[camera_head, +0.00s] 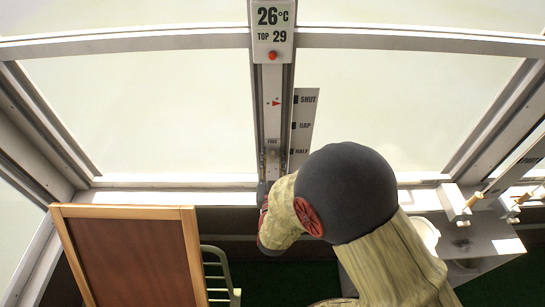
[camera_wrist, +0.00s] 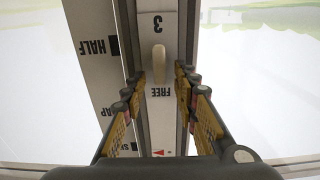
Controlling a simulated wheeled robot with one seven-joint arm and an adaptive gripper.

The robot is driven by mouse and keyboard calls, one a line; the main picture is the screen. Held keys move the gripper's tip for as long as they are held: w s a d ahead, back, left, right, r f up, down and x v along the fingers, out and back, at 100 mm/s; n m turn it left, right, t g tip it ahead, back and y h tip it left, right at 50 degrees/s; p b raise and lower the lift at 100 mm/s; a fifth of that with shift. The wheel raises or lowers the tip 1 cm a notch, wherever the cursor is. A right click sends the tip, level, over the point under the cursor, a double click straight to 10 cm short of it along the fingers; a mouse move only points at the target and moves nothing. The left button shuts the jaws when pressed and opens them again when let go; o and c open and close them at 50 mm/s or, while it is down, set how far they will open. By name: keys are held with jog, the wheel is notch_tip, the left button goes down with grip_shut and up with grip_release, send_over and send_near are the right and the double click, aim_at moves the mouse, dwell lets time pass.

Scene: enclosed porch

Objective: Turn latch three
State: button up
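The latch handle (camera_wrist: 158,62), a small beige peg, stands on a light plate (camera_wrist: 158,120) in the wrist view. The plate is marked "3" above the handle and "FREE" below it, both upside down. The handle lies lengthwise along the plate. My gripper (camera_wrist: 159,76) is open, with one finger on each side of the plate. The handle appears between the fingertips in the picture, with gaps on both sides. I cannot tell whether the tips reach its depth. In the head view, my arm hides the handle and most of the gripper.
A white strip (camera_head: 303,118) marked SHUT, GAP and HALF runs beside the central window post (camera_head: 258,100). A display (camera_head: 272,27) reading 26°C sits above. A wood-framed brown panel (camera_head: 135,255) is at lower left. A grey surface (camera_head: 480,240) is at right.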

jog(key=shift+w, duration=0.2)
jog(key=shift+c, duration=0.8)
grip_shut()
